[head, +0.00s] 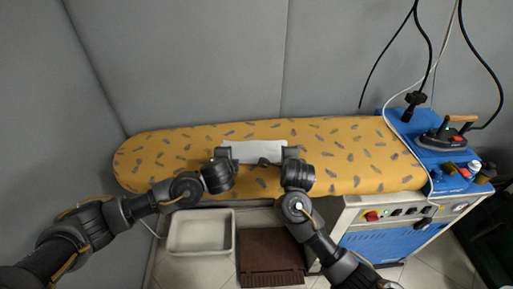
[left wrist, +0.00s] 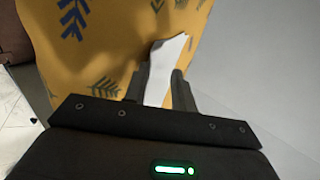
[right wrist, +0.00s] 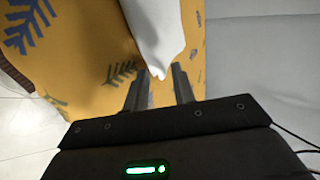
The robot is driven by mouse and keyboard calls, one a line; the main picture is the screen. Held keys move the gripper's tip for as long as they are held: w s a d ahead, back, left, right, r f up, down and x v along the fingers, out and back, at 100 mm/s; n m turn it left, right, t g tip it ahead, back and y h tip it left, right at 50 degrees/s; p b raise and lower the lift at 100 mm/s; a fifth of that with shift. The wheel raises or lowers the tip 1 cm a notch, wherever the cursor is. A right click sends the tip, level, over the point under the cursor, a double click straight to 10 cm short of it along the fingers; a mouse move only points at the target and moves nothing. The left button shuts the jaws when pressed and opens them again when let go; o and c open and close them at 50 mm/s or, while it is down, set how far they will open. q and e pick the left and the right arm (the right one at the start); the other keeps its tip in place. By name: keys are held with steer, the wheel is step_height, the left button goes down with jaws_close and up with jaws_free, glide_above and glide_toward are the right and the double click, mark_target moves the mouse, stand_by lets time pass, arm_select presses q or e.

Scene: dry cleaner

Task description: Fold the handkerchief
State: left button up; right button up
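The white handkerchief (head: 258,151) lies as a narrow strip on the yellow patterned ironing board (head: 165,150). My left gripper (head: 226,155) is at its left end. In the left wrist view, the handkerchief (left wrist: 160,80) runs between the two spread fingers (left wrist: 161,85). My right gripper (head: 289,155) is at its right end. In the right wrist view, its fingers (right wrist: 158,85) are apart, with yellow cover between them and the pointed handkerchief tip (right wrist: 158,50) near the fingertips. I cannot tell whether either gripper touches the cloth.
A blue shelf (head: 415,135) with an iron (head: 447,136) and its hanging cables stands at the board's right end. Below are a grey tray (head: 200,250), a brown mat (head: 268,260) and a control panel (head: 400,212). Grey walls close off the back and left.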

arm_select(q)
steer(key=shift+o, duration=1.2)
arm_select(e)
steer(key=shift+o, duration=1.2)
steer(key=shift+r, duration=0.1)
